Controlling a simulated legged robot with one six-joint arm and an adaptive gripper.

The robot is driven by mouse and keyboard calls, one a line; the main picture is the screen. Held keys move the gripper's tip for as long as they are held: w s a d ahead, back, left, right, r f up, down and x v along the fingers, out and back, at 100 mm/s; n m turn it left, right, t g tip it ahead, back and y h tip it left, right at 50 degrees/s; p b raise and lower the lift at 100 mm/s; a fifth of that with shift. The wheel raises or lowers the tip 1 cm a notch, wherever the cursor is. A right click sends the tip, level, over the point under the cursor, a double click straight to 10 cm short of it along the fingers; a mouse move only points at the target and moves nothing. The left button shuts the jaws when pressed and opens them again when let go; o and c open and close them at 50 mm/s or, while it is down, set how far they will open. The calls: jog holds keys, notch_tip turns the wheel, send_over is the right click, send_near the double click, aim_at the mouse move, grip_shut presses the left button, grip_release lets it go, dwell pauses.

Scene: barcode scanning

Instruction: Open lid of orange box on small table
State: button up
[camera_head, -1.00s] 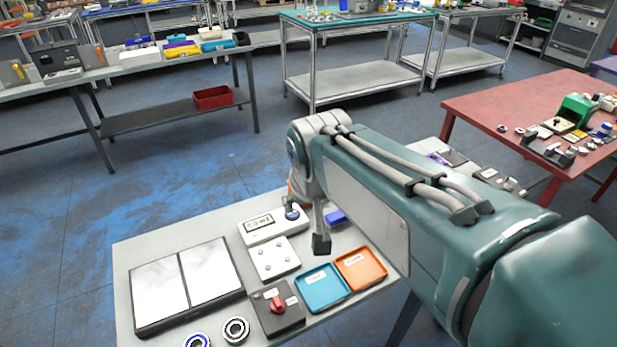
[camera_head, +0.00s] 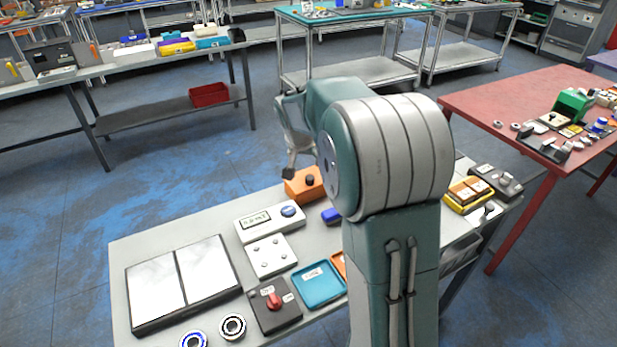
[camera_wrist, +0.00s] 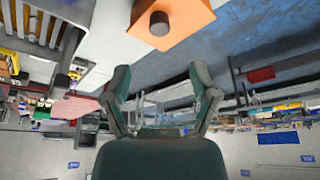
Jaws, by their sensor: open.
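The orange box (camera_head: 300,188) stands at the far edge of the grey table (camera_head: 205,217), partly hidden behind my arm. Its lid carries a black round knob (camera_head: 309,180) and looks closed. In the wrist view the orange box (camera_wrist: 183,22) is at the top, with its dark knob (camera_wrist: 159,23) facing the camera. My gripper (camera_wrist: 160,85) is open and empty, its two fingers spread wide, apart from the box. In the head view my gripper is just above and left of the box, partly hidden by my arm.
A yellow tray (camera_head: 466,203) stands at right.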

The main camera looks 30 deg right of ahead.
aim_at(309, 178)
jog(key=x, duration=0.9)
jog(key=shift+f, duration=0.35)
jog(key=shift+c, duration=0.3)
grip_shut()
